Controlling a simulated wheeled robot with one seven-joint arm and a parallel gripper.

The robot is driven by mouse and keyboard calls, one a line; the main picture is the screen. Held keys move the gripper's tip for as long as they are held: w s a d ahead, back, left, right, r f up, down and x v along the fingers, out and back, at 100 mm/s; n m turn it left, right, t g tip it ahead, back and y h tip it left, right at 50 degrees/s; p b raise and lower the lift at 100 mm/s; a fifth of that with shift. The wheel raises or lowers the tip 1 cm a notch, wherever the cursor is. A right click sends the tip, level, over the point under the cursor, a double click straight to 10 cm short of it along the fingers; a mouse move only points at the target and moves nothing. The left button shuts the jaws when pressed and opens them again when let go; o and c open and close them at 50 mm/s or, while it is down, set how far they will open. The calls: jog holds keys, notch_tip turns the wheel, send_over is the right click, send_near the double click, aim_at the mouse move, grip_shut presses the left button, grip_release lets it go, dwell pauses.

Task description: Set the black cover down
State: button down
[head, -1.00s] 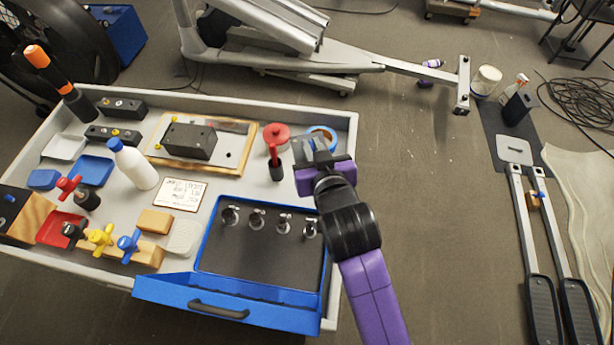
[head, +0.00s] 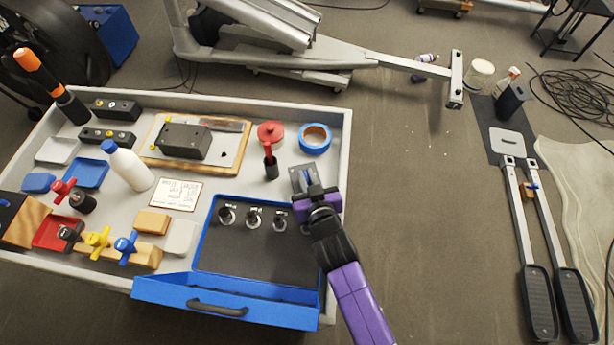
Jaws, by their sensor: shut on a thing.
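My gripper (head: 304,181), with grey fingers and a purple body, is above the right edge of the workbench, just behind the blue drawer's right back corner. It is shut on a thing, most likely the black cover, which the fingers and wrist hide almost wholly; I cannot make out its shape. A black box-like part (head: 183,141) lies on a wood-edged board (head: 228,153) at the back middle of the bench, well left of my gripper. Two smaller black blocks, one (head: 116,110) behind the other (head: 106,136), lie left of the board.
The open blue drawer (head: 250,258) holds several metal-topped pegs. Blue tape (head: 314,139) and a red-topped tool (head: 271,134) are behind my gripper. A white bottle (head: 128,166), trays and coloured knobs crowd the left.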

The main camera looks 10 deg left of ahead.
jog(key=shift+f+b, duration=0.35)
jog(key=shift+b, duration=0.05)
jog(key=c, duration=1.5)
grip_release()
jog(key=shift+r, duration=0.1)
jog(key=shift+r+p, duration=0.55)
jog(key=shift+p, duration=0.1)
jog(key=b+v, duration=0.1)
jog(key=v, duration=1)
jog(key=shift+s, duration=0.45)
jog(key=shift+d+f, duration=0.1)
jog(key=shift+d, duration=0.1)
